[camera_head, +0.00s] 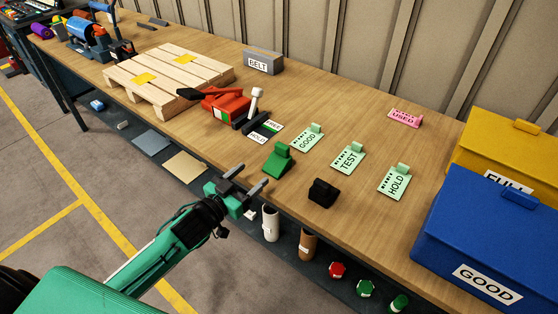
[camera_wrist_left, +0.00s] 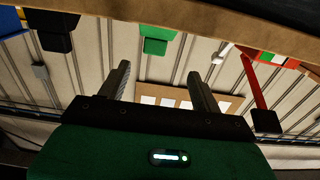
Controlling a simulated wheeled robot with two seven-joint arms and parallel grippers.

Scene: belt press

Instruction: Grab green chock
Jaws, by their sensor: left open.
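The green chock (camera_head: 278,160) stands on the wooden bench near its front edge, with a raised tab on top. My left gripper (camera_head: 251,177) is open and empty, just in front of the bench edge, to the lower left of the chock and apart from it. The left wrist view looks upside down. There the green chock (camera_wrist_left: 157,38) shows at the top, beyond the two spread fingers (camera_wrist_left: 158,80) and roughly between them. My right gripper is not in view.
A black chock (camera_head: 322,192) stands to the right of the green one. A blue bin (camera_head: 480,235) stands at right.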

